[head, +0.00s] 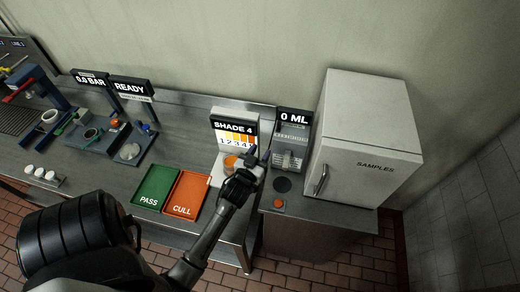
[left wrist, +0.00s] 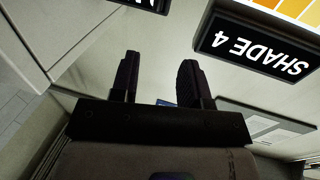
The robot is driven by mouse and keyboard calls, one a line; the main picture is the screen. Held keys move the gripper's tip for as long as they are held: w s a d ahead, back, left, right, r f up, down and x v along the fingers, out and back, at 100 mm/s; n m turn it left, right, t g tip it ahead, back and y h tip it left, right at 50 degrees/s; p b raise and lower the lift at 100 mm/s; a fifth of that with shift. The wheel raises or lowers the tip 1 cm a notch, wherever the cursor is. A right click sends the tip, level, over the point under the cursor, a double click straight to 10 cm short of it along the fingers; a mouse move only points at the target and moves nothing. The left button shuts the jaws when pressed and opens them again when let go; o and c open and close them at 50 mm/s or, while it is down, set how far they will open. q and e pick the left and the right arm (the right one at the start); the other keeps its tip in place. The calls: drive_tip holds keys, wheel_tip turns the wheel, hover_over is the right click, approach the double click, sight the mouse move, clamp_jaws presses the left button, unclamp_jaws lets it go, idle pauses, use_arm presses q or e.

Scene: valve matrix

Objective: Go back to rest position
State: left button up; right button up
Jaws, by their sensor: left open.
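My left gripper (head: 259,156) is in the head view, at the end of my arm reaching up from the bottom left. It is just in front of the SHADE 4 display (head: 234,129), above the right end of the bench. In the left wrist view the two dark fingers of my left gripper (left wrist: 159,80) stand apart with nothing between them. The SHADE 4 sign (left wrist: 256,45) is close by at the upper right of that view. An orange round item (head: 231,162) sits below the display, partly hidden by the gripper. My right gripper is not in view.
A green PASS tray (head: 156,184) and an orange CULL tray (head: 186,191) lie on the bench left of my arm. The 0 ML dispenser (head: 290,146) and white SAMPLES cabinet (head: 364,138) stand close on the right. Valve equipment (head: 92,134) is further left.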

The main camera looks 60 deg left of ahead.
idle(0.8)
use_arm(q)
drive_tip(key=s+d+f+m+g+h, duration=0.1)
drive_tip(key=s+d+f+g+h, duration=0.3)
drive_tip(key=g, duration=0.3)
drive_tip(key=s+d+r+m+g+h+p, duration=0.1)
drive_tip(key=s+d+r+m+h+p, duration=0.25)
drive_tip(key=d, duration=0.45)
drive_tip(key=s+d+r+m+g+h+p, duration=0.1)
drive_tip(key=s+d+r+m+h+p, duration=0.25)
drive_tip(key=d, duration=0.55)
drive_tip(key=s+d+r+g+y+p, duration=0.1)
drive_tip(key=s+p, duration=0.3)
drive_tip(key=s, duration=0.5)
drive_tip(key=shift+d+r+m+g, duration=0.15)
drive_tip(key=shift+r+m+g, duration=0.15)
drive_tip(key=shift+r+g, duration=0.4)
idle(0.4)
